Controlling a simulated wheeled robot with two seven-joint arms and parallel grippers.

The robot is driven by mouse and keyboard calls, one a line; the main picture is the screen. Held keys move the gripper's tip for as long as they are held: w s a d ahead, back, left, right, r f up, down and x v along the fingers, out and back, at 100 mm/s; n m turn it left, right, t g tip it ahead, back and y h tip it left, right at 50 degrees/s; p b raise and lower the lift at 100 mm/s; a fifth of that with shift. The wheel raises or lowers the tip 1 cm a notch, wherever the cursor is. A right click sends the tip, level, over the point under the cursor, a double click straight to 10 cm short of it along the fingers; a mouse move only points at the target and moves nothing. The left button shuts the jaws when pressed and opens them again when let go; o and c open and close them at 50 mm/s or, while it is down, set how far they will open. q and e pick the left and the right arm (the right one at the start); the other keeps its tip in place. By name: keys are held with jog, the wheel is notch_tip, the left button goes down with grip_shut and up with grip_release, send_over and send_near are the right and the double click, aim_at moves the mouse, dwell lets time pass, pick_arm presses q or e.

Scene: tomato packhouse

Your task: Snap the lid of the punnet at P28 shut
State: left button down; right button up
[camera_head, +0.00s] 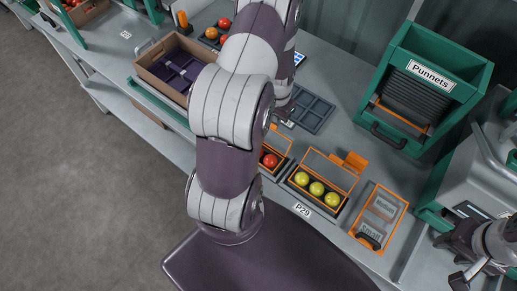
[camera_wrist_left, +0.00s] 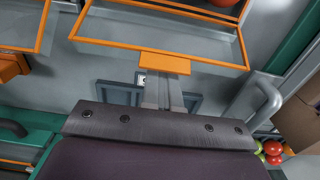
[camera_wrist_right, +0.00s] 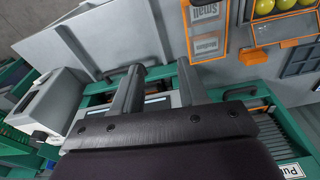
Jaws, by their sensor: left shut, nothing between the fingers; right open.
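The punnet (camera_head: 284,148) left of the one marked P29 has an orange rim and holds a red tomato; my left arm hides much of it and any P28 label. In the left wrist view its clear, orange-framed lid (camera_wrist_left: 105,32) stands open, with an orange tab (camera_wrist_left: 165,63) on its near edge. A red tomato (camera_wrist_left: 222,4) shows beyond it. My left gripper (camera_wrist_left: 166,80) is shut and empty, its fingertips at the tab; I cannot tell whether they touch. My right gripper (camera_wrist_right: 160,72) is open and empty, far to the right at the bench (camera_head: 470,276).
The P29 punnet (camera_head: 296,188) with three yellow-green tomatoes stands open close to the right. An orange-framed holder (camera_head: 400,215) labelled Small and Medium lies beyond it. A dark tray (camera_head: 328,108) lies behind, and a green Punnets dispenser (camera_head: 468,83) stands at the back right.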

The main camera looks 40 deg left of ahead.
pick_arm(q)
jog(key=shift+s+d+r+p, duration=0.1)
jog(key=shift+s+r+p, duration=0.2)
jog(key=shift+s, duration=0.4)
jog(key=shift+s+d+r+p, duration=0.1)
jog(key=shift+s+p, duration=0.3)
jog(key=shift+s, duration=0.35)
jog(key=shift+s+r+p, duration=0.15)
jog(key=shift+s+p, duration=0.2)
jog(key=shift+s, duration=0.35)
notch_tip(320, 180, up, 8)
jog(key=p, duration=0.7)
